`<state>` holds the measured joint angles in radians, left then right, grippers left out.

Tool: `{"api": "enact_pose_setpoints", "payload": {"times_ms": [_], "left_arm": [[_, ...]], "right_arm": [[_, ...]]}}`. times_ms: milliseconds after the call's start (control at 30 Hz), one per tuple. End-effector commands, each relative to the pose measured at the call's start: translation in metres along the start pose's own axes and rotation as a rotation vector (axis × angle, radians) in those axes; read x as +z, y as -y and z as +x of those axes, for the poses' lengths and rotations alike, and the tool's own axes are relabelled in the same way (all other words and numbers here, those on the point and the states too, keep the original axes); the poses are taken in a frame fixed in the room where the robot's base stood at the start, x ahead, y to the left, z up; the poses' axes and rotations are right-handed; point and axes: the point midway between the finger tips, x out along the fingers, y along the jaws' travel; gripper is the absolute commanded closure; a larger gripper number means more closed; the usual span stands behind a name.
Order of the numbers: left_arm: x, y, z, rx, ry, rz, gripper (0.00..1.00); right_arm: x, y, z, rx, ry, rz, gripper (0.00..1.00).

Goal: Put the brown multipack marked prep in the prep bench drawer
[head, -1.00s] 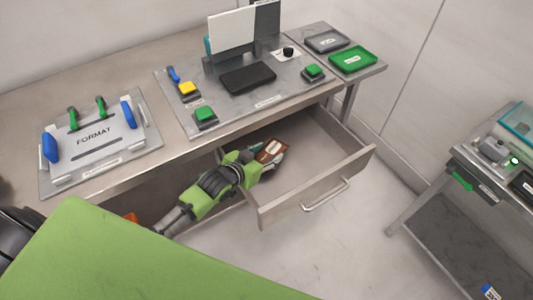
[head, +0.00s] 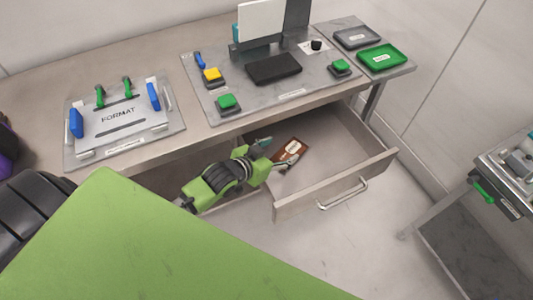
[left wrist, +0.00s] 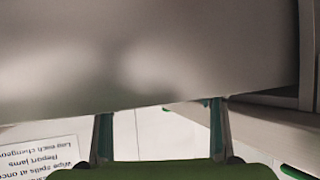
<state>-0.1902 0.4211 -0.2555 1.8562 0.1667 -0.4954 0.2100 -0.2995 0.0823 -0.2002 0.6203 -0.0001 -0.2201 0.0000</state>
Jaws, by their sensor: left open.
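The brown multipack (head: 294,149) with a pale label lies in the open prep bench drawer (head: 335,190), toward its left side; the label is too small to read. My left gripper (head: 279,152) reaches over the drawer's left side, its fingers spread wide and empty at the pack's near-left end. Whether a finger still touches the pack I cannot tell. In the left wrist view the open fingers (left wrist: 161,135) show with nothing between them, and the pack is not seen. My right gripper is not in view.
The benchtop (head: 165,45) overhangs the drawer's back. The drawer's right part is empty. Another table (head: 470,225) stands at the right.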

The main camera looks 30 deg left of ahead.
Motion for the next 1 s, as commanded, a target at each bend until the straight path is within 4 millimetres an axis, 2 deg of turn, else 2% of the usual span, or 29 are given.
{"api": "enact_pose_setpoints", "payload": {"times_ms": [33,200,400,600,1000], "left_arm": [[0.0,0.0,-0.013,0.0,0.001,0.001,0.38],[-0.002,0.0,-0.047,0.0,-0.003,0.002,0.38],[-0.003,0.001,-0.07,-0.002,-0.005,0.002,0.38],[-0.004,0.001,-0.078,-0.002,-0.007,0.003,0.38],[-0.004,0.001,-0.078,-0.002,-0.008,0.003,0.38]], "right_arm": [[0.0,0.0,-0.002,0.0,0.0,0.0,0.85],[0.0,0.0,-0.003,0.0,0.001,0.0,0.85],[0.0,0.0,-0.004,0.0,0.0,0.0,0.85],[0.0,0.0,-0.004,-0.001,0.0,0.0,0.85],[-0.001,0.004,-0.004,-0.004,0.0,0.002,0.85]]}}
